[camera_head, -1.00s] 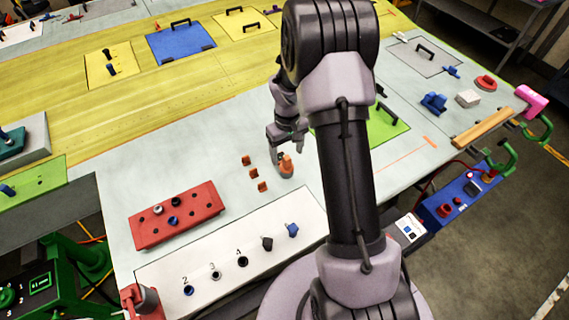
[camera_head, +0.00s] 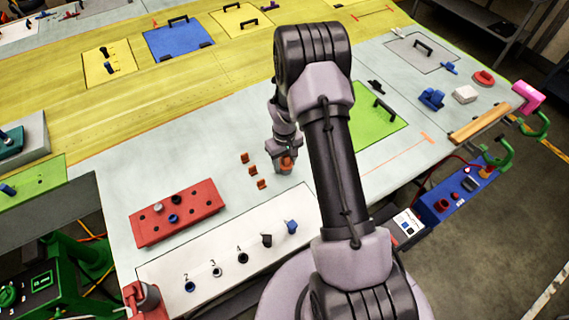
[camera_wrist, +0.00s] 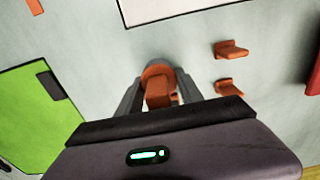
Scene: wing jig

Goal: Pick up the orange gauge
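The orange gauge (camera_head: 286,163) stands on the pale table top, to the right of the small orange blocks. My gripper (camera_head: 284,157) is lowered over it and partly covers it in the head view. In the wrist view the gauge (camera_wrist: 158,88) lies between the two fingers of my gripper (camera_wrist: 160,84), with a finger on each side. Its wide round part comes close to both fingers; I cannot tell if they touch it. Its lower end is hidden.
Small orange blocks (camera_head: 253,171) stand just left of the gauge. A red block with holes (camera_head: 190,204) and a white numbered board (camera_head: 215,280) lie nearer. A green panel with a handle (camera_head: 372,130) lies to the right.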

